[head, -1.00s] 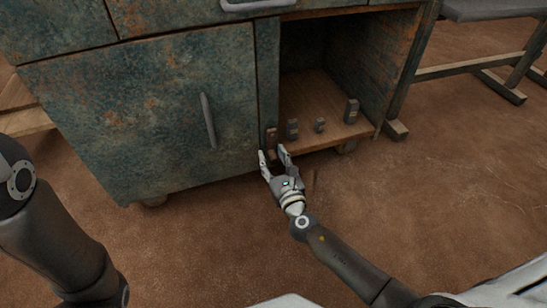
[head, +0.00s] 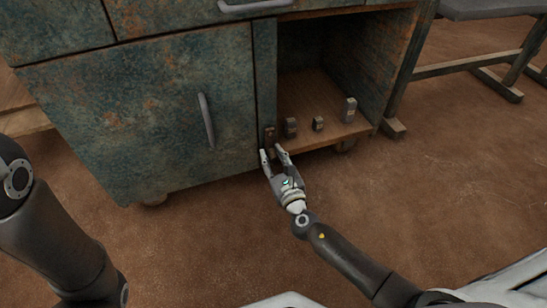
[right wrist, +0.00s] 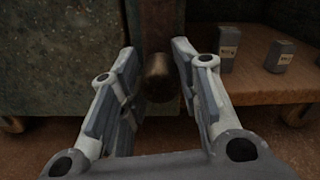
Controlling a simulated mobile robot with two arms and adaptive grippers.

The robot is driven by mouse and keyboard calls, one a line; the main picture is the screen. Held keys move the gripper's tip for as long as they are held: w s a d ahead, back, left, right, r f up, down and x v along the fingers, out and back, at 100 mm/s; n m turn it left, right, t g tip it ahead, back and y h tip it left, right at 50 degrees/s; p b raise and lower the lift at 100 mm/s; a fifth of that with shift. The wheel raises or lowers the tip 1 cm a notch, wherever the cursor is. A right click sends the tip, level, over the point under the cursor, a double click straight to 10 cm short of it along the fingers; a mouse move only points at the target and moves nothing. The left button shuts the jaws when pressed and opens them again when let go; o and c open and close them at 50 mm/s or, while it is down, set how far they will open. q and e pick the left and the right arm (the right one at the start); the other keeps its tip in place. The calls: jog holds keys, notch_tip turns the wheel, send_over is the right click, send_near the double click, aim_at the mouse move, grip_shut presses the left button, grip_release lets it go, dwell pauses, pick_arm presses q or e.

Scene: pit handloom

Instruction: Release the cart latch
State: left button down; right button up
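The cart (head: 140,110) is a worn teal cabinet with a closed door on the left and an open bay on the right. A small brown fitting (head: 270,134), apparently the latch, sits low on the post between them. In the right wrist view a rounded dark brass knob (right wrist: 158,78) shows there, between and beyond my fingers. My right gripper (head: 273,151) is open just in front of and below this fitting, also seen in the right wrist view (right wrist: 151,58). Nothing is visibly gripped; contact cannot be told. My left arm shows at the left, but its gripper is outside the view.
Several small grey blocks, one at the right (head: 348,110), stand on the bay's wooden floor (head: 330,128). The door has a vertical handle (head: 206,120). A bench frame (head: 475,64) stands at the right. The brown ground (head: 440,200) in front is clear.

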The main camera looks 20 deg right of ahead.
jog(key=shift+o, duration=0.9)
jog(key=shift+w+r, duration=0.15)
jog(key=shift+r, duration=0.05)
jog(key=shift+f, duration=0.1)
jog(key=s, duration=0.7)
jog(key=shift+s, duration=0.3)
